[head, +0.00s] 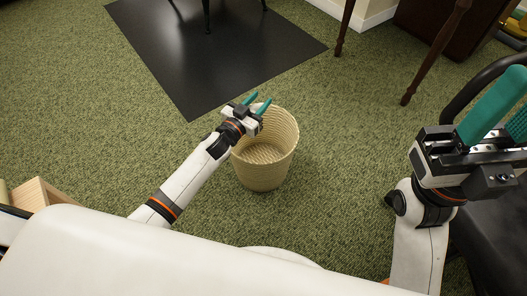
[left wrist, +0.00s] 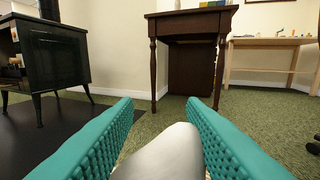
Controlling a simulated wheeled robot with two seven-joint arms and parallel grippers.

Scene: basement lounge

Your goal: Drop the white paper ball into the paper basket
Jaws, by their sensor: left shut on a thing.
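The paper basket (head: 262,177) is a woven cream basket standing upright on the green carpet in the middle of the head view. My left gripper (head: 258,101) is over the basket's far left rim, with its fingers pointing away from me. It is shut on the white paper ball (left wrist: 165,155), which shows pale between the two teal fingers in the left wrist view. In the head view the ball is mostly hidden by the fingers. My right gripper (head: 506,112) is at the right edge, with its teal fingers apart and nothing seen between them; its tips are partly cut off.
A black floor mat (head: 200,60) with a black stove (left wrist: 52,58) lies beyond the basket. A dark wooden table (left wrist: 190,24) stands ahead. A black chair (head: 490,225) is close by my right arm. Carpet around the basket is clear.

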